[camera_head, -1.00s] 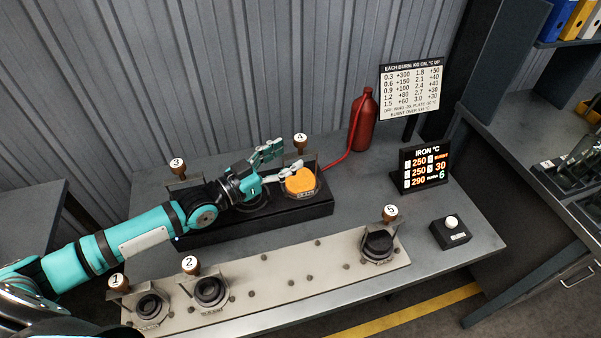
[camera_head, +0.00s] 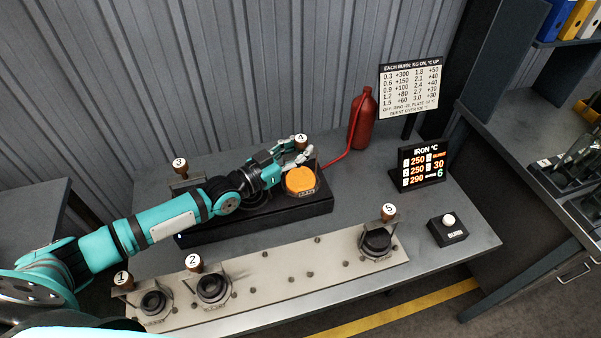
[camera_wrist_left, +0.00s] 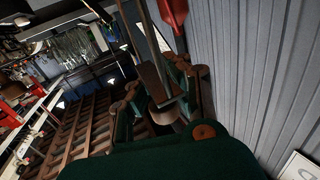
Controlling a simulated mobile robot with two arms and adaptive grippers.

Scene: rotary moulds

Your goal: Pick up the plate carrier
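The plate carrier with the knob marked 4 (camera_head: 300,139) stands at the right end of the black block. An orange, glowing-looking round plate (camera_head: 300,180) lies in front of its knob. My left gripper (camera_head: 295,153) reaches in from the left at knob height, its fingers on either side of the handle below the knob. In the left wrist view a brown knob (camera_wrist_left: 165,113) sits between the fingers, which look apart from it; contact is hard to make out. The carrier still rests on the block. My right gripper is not in view.
Carriers 1 (camera_head: 122,279), 2 (camera_head: 193,262) and 5 (camera_head: 388,212) stand on the pale front rail (camera_head: 280,285). Carrier 3 (camera_head: 180,163) is behind my left arm. A red bottle (camera_head: 363,118), an iron display (camera_head: 423,166) and a button box (camera_head: 448,230) stand to the right.

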